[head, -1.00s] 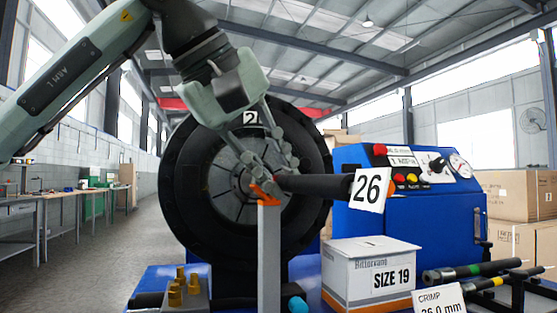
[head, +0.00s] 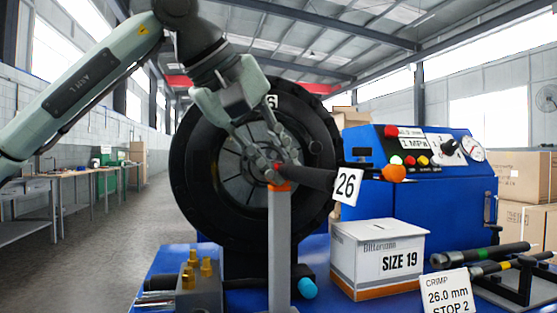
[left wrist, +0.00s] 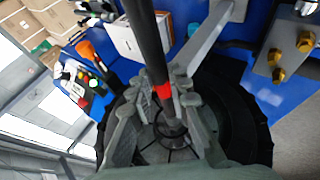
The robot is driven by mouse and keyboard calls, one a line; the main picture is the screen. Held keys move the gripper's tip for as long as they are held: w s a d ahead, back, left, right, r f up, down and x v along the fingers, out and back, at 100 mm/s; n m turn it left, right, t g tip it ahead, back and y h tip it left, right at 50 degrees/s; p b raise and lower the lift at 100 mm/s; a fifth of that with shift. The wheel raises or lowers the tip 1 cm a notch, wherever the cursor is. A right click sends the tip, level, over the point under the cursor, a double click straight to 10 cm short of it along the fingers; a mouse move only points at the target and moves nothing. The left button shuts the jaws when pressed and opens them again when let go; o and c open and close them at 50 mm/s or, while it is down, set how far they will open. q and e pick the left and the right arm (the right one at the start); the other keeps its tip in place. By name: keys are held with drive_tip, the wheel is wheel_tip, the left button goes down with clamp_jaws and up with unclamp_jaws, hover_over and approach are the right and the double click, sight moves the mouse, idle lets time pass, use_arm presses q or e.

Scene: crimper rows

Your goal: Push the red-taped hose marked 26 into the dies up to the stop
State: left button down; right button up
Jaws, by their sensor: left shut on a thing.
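The black hose (head: 315,178) carries a white tag marked 26 (head: 347,186) at its right end. My left gripper (head: 284,168) is shut around it near its left end, in front of the crimper's round dies (head: 236,180). In the left wrist view the hose (left wrist: 146,40) runs between the fingers (left wrist: 160,105), with a red tape band (left wrist: 163,91) between them. A metallic end lies past the tape, toward the dies; how deep it sits I cannot tell. My right gripper is not in view.
A grey post (head: 279,240) with an orange top stands under the hose. A SIZE 19 box (head: 375,265), a card reading 26.0 mm STOP 2 (head: 447,291) and a grey block with brass pieces (head: 199,290) are on the blue bench. A rack with other hoses (head: 490,265) stands right.

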use_arm(q)
drive_tip(key=shift+f, duration=0.35)
idle(0.3)
drive_tip(key=c, duration=1.3)
unclamp_jaws()
drive_tip(key=shift+c, duration=0.2)
drive_tip(key=shift+o, duration=0.3)
drive_tip(key=shift+f, duration=0.1)
drive_tip(key=o, duration=1.1)
drive_tip(key=p+v, duration=0.2)
drive_tip(key=v, duration=0.5)
drive_tip(key=shift+p, duration=0.4)
